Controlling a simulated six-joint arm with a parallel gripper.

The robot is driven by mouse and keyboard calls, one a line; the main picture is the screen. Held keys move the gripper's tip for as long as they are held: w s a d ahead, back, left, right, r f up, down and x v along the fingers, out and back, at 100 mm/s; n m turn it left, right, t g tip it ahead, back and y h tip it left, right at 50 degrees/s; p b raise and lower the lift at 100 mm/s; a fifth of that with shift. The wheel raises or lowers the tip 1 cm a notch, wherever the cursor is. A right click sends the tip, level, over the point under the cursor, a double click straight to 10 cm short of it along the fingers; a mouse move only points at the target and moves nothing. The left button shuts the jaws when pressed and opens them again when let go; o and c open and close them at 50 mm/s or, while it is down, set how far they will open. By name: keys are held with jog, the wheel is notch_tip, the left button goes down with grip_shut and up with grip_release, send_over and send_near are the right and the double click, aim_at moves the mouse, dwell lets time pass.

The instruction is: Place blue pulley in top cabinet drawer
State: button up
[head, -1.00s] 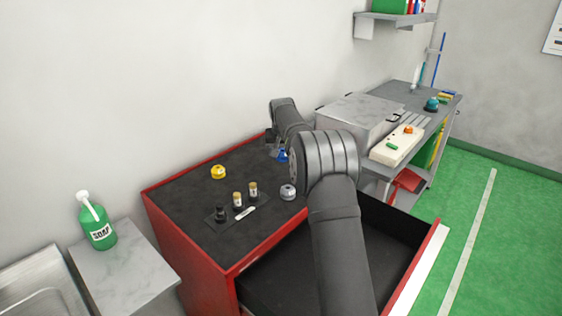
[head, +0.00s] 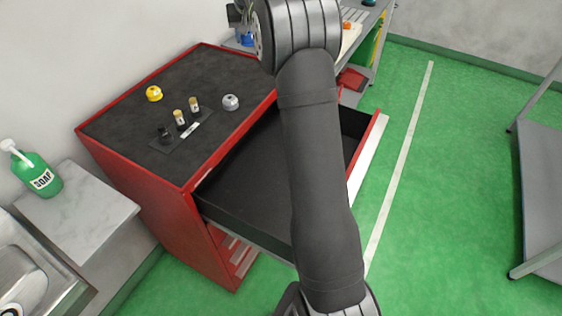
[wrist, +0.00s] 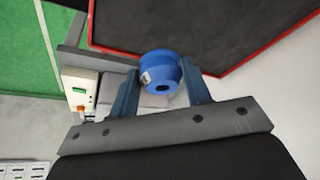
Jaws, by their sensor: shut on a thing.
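The blue pulley (wrist: 160,72) is held between the two fingers of my gripper (wrist: 166,92) in the wrist view, with its hole showing. In the head view a blue bit of the pulley (head: 247,39) shows beside my arm at the top, near the cabinet's far corner; my gripper is mostly hidden there. The red cabinet (head: 135,185) has its top drawer (head: 250,185) pulled open. The part of the drawer floor that shows is black and empty; my arm crosses in front of the rest.
On the cabinet top are a yellow pulley (head: 154,94), a grey pulley (head: 230,102) and several small items on a dark plate (head: 182,140). A soap bottle (head: 38,174) stands on a side counter at left.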

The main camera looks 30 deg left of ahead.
jog(key=s+d+m, duration=0.1)
jog(key=d, duration=2.6)
notch_tip(320, 180, down, 34)
jog(key=shift+w, duration=0.1)
jog(key=shift+f+h, duration=0.15)
jog(key=shift+h, duration=0.15)
jog(key=o, duration=1)
jog(key=v, duration=1.2)
jog(key=shift+s, duration=0.2)
